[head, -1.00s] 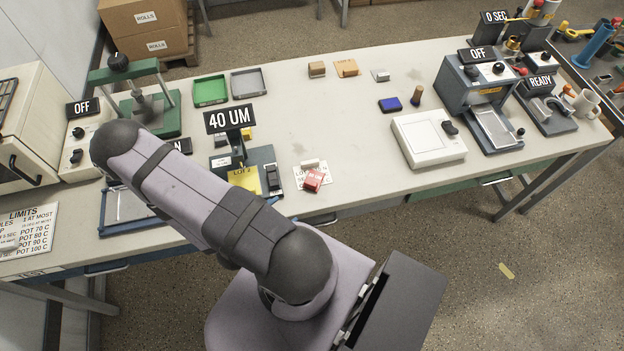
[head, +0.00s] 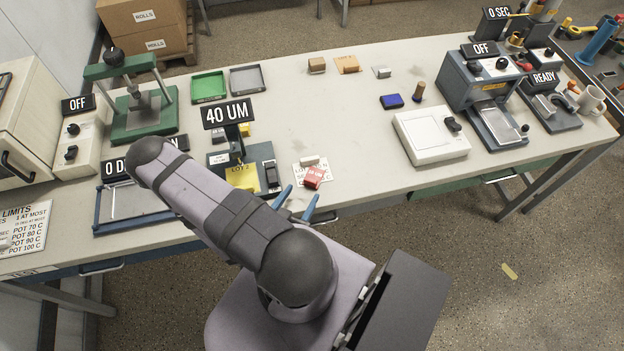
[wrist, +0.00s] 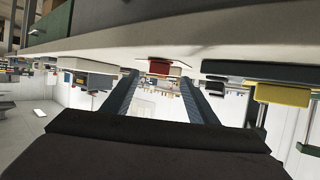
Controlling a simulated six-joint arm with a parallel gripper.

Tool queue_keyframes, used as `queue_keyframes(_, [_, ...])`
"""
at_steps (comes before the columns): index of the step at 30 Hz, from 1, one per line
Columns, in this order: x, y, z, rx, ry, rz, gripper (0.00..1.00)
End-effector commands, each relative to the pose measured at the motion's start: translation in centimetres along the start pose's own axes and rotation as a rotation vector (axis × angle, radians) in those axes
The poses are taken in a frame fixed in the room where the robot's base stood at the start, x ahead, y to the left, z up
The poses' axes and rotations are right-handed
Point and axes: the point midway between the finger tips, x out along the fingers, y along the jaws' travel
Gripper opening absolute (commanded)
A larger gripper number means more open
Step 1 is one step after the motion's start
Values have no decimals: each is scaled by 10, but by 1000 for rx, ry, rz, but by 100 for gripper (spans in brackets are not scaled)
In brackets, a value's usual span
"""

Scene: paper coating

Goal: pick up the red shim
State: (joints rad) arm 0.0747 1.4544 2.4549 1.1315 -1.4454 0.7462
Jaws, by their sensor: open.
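The red shim (head: 314,176) lies at the front right corner of a white printed card (head: 299,178) near the table's front edge. A small whitish block (head: 309,160) sits just behind it on the card. My gripper (head: 304,191) is open, its two blue fingers in front of the shim on the near side, apart from it. In the wrist view the picture looks upside down, and the red shim (wrist: 160,69) shows between the tips of the open gripper (wrist: 158,77), beyond them. Nothing is held.
Left of the card stands the gauge with the "40 UM" sign (head: 228,114), a yellow pad (head: 242,177) and a dark block (head: 271,174). A blue-framed tray (head: 98,212) lies further left, behind my arm. The table (head: 345,130) right of the card is clear up to a white box (head: 431,135).

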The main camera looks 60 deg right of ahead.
Motion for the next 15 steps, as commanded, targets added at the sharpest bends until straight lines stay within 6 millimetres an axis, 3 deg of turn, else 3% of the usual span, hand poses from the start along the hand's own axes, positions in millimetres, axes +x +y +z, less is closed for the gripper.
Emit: queue_keyframes(15, [10, 1, -1, 3, 1, 2, 53])
